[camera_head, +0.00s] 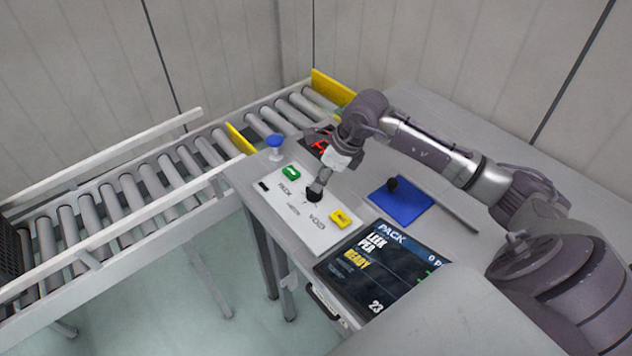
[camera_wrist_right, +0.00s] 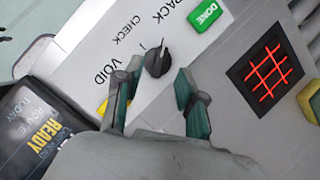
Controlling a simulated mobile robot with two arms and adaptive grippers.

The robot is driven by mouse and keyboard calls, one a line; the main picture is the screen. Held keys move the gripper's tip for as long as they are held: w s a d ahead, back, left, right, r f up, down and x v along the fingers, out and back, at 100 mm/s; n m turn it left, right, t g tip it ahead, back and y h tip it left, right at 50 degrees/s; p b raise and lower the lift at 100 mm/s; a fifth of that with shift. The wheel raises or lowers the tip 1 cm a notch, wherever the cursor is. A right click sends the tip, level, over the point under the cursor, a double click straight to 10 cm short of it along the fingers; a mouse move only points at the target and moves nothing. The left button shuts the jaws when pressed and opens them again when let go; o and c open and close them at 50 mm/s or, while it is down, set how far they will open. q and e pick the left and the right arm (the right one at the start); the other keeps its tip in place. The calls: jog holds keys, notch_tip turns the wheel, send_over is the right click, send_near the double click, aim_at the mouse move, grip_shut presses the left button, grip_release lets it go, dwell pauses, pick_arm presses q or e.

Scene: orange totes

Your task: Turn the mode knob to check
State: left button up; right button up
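The black mode knob (camera_head: 313,195) sits on a white panel (camera_head: 268,205) with the printed labels PACK, CHECK and VOID. In the wrist view the knob (camera_wrist_right: 158,62) has a light mark at its upper edge, which seems to point toward the PACK side; its exact setting is hard to tell. My right gripper (camera_head: 319,182) is over the knob. In the wrist view its fingers (camera_wrist_right: 161,78) are spread, with the knob between and just beyond the tips and gaps visible. Contact is not visible. My left gripper is in neither view.
A green DONE button (camera_head: 293,173), a yellow button (camera_head: 340,218) and a blue-topped post (camera_head: 275,144) stand near the knob. A screen (camera_head: 378,268) reads READY. A blue pad (camera_head: 402,205) with a dark round object lies to the right. A roller conveyor (camera_head: 150,180) runs behind.

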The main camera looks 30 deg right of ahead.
aim_at(311, 196)
jog(key=shift+x, duration=2.05)
grip_shut()
